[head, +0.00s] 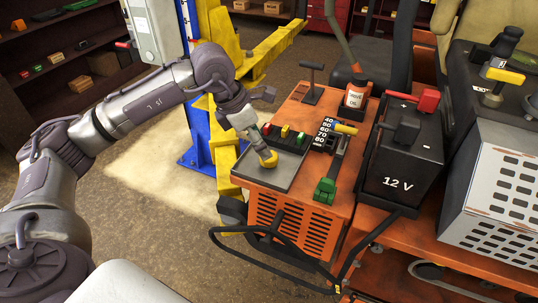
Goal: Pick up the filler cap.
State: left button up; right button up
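A yellow round cap (269,162), which looks like the filler cap, is at the grey tray (262,179) on top of the orange machine. My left gripper (262,150) reaches down from the left with its fingertips at the cap, seemingly touching it. The fingers overlap in this view, so I cannot tell whether they are closed on the cap. I also cannot tell whether the cap rests on the tray or is slightly above it. My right gripper is not in view.
Small red, yellow and green pieces (284,131) stand behind the cap. A numbered black rack (323,137), a green-ended tool (326,189), an orange-red bottle (355,92) and a 12 V battery (400,160) stand to the right. A yellow and blue lift (200,135) stands behind.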

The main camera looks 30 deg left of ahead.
aim_at(269, 160)
pick_arm(q)
jog(key=shift+w+d+f, duration=0.15)
jog(key=shift+w+f, duration=0.05)
jog(key=shift+f, duration=0.2)
jog(key=shift+p+x, duration=1.15)
jog(key=shift+p, duration=0.05)
jog(key=shift+p+x, duration=0.35)
jog(key=shift+x, duration=0.85)
jog(key=shift+f, duration=0.4)
jog(key=c, duration=1.1)
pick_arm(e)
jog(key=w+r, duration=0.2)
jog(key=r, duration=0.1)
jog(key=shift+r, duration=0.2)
